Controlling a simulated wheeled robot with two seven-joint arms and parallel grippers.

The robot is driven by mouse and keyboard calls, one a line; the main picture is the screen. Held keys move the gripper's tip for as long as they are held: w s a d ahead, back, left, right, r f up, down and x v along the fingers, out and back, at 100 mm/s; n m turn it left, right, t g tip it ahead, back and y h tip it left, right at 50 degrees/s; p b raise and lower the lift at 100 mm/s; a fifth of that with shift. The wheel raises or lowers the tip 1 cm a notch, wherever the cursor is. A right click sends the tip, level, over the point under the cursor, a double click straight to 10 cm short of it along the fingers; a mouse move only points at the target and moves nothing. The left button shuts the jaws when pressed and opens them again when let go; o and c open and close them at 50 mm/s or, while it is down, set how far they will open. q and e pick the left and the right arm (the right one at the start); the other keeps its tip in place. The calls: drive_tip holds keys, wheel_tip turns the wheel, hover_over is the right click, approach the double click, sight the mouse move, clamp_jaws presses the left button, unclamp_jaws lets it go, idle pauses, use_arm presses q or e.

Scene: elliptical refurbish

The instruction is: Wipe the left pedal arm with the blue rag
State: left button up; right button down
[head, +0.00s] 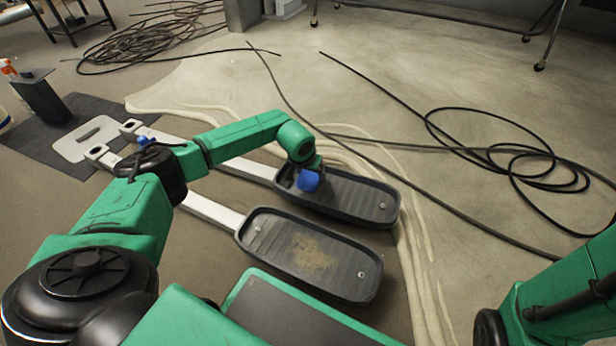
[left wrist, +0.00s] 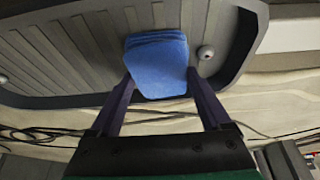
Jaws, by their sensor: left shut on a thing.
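Two dark grey foot pedals lie side by side, each on a long off-white arm. The far pedal (head: 350,197) has its arm (head: 250,169) running left, partly behind my left arm. The near pedal (head: 335,268) has a brown dirt patch (head: 313,252) and its own arm (head: 210,211). My left gripper (head: 311,171) is shut on the folded blue rag (head: 308,181), over the arm end of the far pedal. In the left wrist view the rag (left wrist: 157,65) sits between the fingers, over the ribbed tray; I cannot tell if it touches. My right gripper is out of view.
Black cables (head: 505,160) loop across the floor at right, and a coil (head: 150,40) lies at the back left. A dark mat (head: 35,140) with a grey plate (head: 85,139) lies at left. A spray bottle (head: 8,68) is at the left edge.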

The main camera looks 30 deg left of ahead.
sight(332, 184)
use_arm(q)
drive_tip(key=shift+w+d+p, duration=0.2)
drive_tip(key=shift+d+p, duration=0.1)
drive_tip(key=shift+d, duration=3.1)
drive_tip(key=shift+w+d+f+b, duration=0.15)
drive_tip(key=shift+d+b, duration=0.15)
drive_tip(key=shift+d, duration=1.35)
drive_tip(key=shift+w+d, duration=0.15)
drive_tip(key=shift+d, duration=1.8)
drive_tip(key=shift+w+d+b, duration=0.1)
drive_tip(key=shift+d+b, duration=0.6)
drive_tip(key=shift+d, duration=0.95)
drive_tip(key=shift+a+p, duration=0.65)
drive_tip(key=shift+a, duration=1.3)
drive_tip(key=a, duration=0.1)
drive_tip(key=a+p, duration=0.1)
drive_tip(key=a, duration=0.1)
drive_tip(key=shift+s+a+r, duration=0.1)
drive_tip(key=shift+s+r, duration=0.1)
drive_tip(key=shift+s, duration=0.1)
drive_tip(key=shift+s+a+f+p, duration=0.15)
drive_tip(key=shift+a+p, duration=0.3)
drive_tip(key=shift+a, duration=1.4)
drive_tip(key=a, duration=0.3)
drive_tip(key=shift+s+a+p, duration=0.1)
drive_tip(key=shift+p, duration=0.2)
drive_tip(key=shift+s+a, duration=0.15)
drive_tip(key=shift+a, duration=1.7)
